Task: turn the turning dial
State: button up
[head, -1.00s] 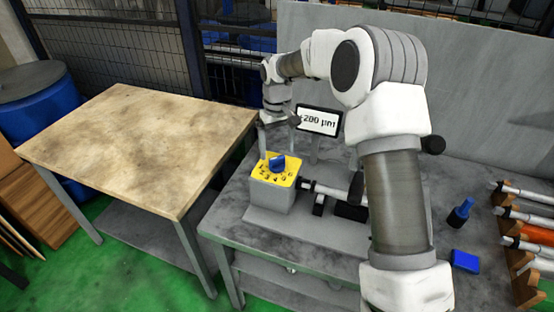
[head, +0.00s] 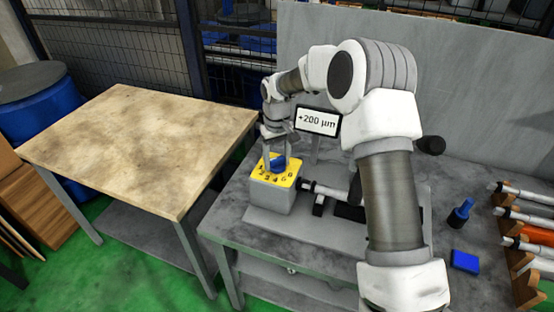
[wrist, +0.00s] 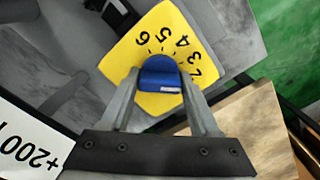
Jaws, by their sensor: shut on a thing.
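The turning dial is a blue knob (head: 279,161) on the yellow numbered top (head: 262,172) of a grey box on the metal bench. In the wrist view the blue dial (wrist: 160,75) sits between the two fingers of my gripper (wrist: 161,82), with its white-marked face toward the camera. The numbers 2 to 6 show on the yellow plate (wrist: 140,45) around it. My gripper (head: 276,158) points down from above and is shut on the dial, which it partly hides in the head view.
A display (head: 318,121) behind the box reads +200 µm. A grey spindle (head: 325,190) lies right of the box. A blue block (head: 465,261), a blue bottle-like piece (head: 460,211) and racked cylinders (head: 522,218) are at the right. The wooden table (head: 130,150) at left is bare.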

jog(key=c, duration=0.3)
jog(key=shift+r+n+p, duration=0.1)
jog(key=shift+n+p, duration=0.35)
jog(key=shift+n, duration=2.35)
jog(key=o, duration=1.3)
